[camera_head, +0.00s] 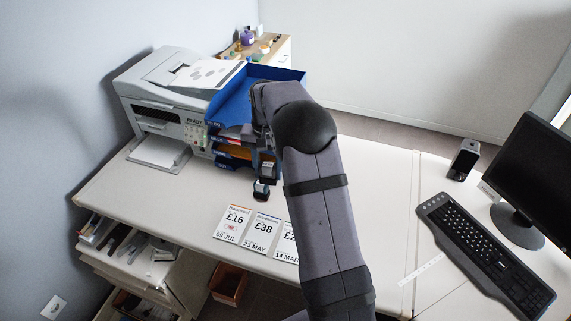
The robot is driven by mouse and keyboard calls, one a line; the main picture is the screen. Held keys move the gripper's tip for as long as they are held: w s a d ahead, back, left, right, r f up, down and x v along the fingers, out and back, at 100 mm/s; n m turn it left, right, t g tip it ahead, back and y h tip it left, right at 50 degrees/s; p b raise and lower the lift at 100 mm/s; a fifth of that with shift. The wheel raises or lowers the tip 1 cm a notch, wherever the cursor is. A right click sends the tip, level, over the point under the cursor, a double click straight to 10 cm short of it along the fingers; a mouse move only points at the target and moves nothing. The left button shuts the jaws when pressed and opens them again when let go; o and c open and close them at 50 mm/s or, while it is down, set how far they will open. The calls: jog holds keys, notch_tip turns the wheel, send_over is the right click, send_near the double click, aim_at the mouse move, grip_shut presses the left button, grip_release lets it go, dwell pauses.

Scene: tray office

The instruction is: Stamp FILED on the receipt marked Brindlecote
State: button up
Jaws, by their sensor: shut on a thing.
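Three receipts lie in a row on the desk: one reading £16, 09 JUL (232,223), one reading £38, 23 MAY (262,232), and a third (287,241) partly hidden by my arm. Their headings are too small to read surely. The £16 receipt bears a small red mark. My gripper (266,158) is beyond the receipts, in front of the tray stack, mostly hidden by my arm. It appears shut on a dark stamp (267,171); its lettering is unreadable.
A blue tray stack (226,104) with labelled compartments stands behind my gripper, beside a grey printer (160,95). A keyboard (485,254), monitor (537,165) and small black box (464,159) are at right. Open drawers (125,250) are front left. The desk left of the receipts is clear.

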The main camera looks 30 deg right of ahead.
jog(key=s+a+n+p, duration=0.1)
jog(key=s+a+p, duration=0.2)
jog(key=s+a, duration=0.35)
notch_tip(320, 180, down, 7)
jog(key=s+a+m, duration=0.1)
jog(key=s+m, duration=0.1)
jog(key=shift+a+m, duration=0.15)
jog(key=shift+m, duration=0.25)
jog(key=shift+f, duration=0.2)
jog(key=b, duration=0.5)
send_over(259, 238)
jog(key=shift+f, duration=2.85)
jog(key=shift+f+b, duration=0.3)
jog(key=shift+f, duration=0.3)
jog(key=shift+r, duration=0.15)
notch_tip(259, 238, up, 7)
jog(key=p, duration=0.6)
